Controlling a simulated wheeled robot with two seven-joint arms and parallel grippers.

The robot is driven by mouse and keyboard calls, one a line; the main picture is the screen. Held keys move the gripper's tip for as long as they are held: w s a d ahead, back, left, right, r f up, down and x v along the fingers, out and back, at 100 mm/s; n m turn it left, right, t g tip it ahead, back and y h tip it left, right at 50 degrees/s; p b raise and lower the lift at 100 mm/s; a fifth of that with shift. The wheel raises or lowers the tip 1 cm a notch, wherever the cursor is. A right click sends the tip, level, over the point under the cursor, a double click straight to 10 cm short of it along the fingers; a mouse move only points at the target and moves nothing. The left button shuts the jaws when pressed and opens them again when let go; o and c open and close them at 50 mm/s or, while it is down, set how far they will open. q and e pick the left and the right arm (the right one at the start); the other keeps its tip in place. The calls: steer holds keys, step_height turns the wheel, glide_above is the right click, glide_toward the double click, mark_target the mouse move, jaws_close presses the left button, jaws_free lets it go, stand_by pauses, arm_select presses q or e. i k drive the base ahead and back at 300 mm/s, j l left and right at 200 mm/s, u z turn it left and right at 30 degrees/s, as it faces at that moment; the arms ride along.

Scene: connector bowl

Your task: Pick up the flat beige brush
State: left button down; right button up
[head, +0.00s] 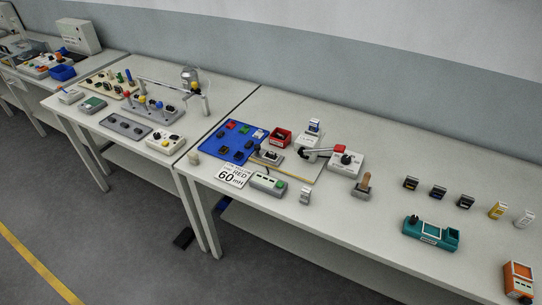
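I cannot make out a flat beige brush for certain. A small beige piece (193,157) lies near the front left corner of the right-hand table, too small to identify. A grey block with an upright brown handle (366,181) stands near the middle of that table; I cannot tell whether it is a brush. Neither of my grippers is in the head view.
The right-hand table (310,232) also holds a blue mat (223,154) with small parts, a red bin (280,137), a printed "60" card (231,176), a teal device (431,233) and an orange device (518,281). Several small connectors stand in a row at right. The front middle is clear.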

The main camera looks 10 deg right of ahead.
mark_target(362, 187)
steer(key=i+j+z, duration=0.3)
steer(key=i, duration=0.25)
steer(key=i+j+z, duration=0.25)
steer(key=i+j, duration=0.2)
